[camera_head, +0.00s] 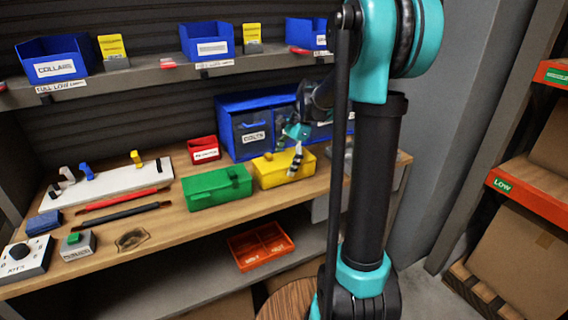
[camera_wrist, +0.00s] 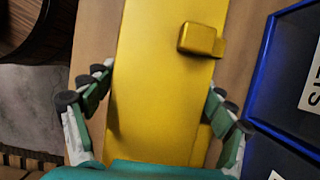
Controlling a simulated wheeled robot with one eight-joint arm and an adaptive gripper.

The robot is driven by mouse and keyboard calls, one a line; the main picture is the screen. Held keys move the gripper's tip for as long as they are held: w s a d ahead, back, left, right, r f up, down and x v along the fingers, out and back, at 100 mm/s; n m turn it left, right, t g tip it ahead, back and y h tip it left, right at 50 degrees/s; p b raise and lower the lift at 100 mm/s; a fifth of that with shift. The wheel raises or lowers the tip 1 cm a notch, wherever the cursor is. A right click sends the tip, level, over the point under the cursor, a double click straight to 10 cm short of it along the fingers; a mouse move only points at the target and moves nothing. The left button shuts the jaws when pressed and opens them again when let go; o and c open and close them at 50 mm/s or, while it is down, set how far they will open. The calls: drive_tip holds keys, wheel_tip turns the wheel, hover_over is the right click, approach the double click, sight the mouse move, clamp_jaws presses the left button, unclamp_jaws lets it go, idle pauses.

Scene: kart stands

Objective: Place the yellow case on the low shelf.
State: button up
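The yellow case (camera_head: 283,173) lies on the wooden workbench, right of a green case (camera_head: 216,187). My gripper (camera_head: 296,150) is over it, with one finger in front of its far part. In the wrist view the yellow case (camera_wrist: 160,80) and its small yellow knob fill the middle. My gripper's fingers (camera_wrist: 160,95) are spread on either side of it, close to its edges; I cannot tell whether they touch. An orange shelf edge with a green LOW label (camera_head: 530,192) is on the rack at the right.
Blue bins (camera_head: 240,140) stand behind the case, close to my gripper's right side in the wrist view (camera_wrist: 290,80). A red box (camera_head: 203,150) stands behind the green case. An orange tray (camera_head: 260,247) is on the lower shelf. Cardboard boxes (camera_head: 520,265) fill space below the LOW edge.

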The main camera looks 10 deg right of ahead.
drive_tip(key=shift+o, duration=1.3)
